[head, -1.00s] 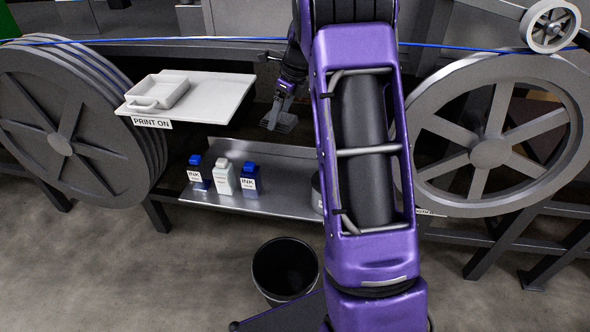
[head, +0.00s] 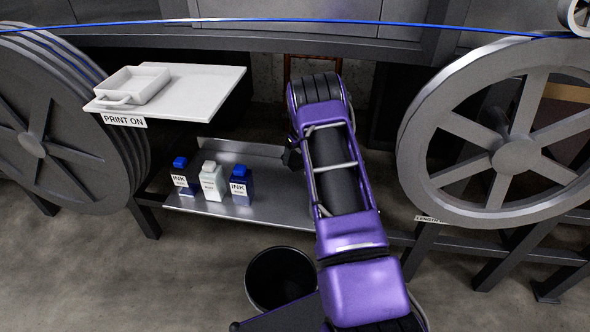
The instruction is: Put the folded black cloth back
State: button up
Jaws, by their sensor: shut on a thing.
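I cannot make out the folded black cloth in the head view. My purple arm rises from the bottom right and bends over beside the right end of the lower metal shelf (head: 250,212). My gripper is hidden behind my own arm; only a small dark part of my wrist shows at the arm's left edge, above the shelf. Whatever the gripper holds is hidden too. On the shelf stand a blue ink bottle (head: 184,181), a white bottle (head: 212,184) and another blue ink bottle (head: 240,187), all upright.
A white board (head: 205,95) labelled PRINT ON bears a white tray (head: 133,84). Large grey wheels stand left (head: 30,140) and right (head: 500,150). The blue cable (head: 300,22) runs across the top. A black bucket (head: 280,280) stands on the floor.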

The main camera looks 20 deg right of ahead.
aim_at(295, 174)
jog(key=shift+f+b, duration=0.3)
jog(key=shift+f, duration=2.3)
jog(key=shift+f, duration=0.15)
jog(key=o, duration=1.2)
jog(key=shift+c, duration=0.2)
jog(key=shift+r, duration=0.4)
jog(key=p+v, duration=0.2)
jog(key=v, duration=0.9)
jog(key=shift+s+r, duration=0.1)
jog(key=shift+r, duration=0.15)
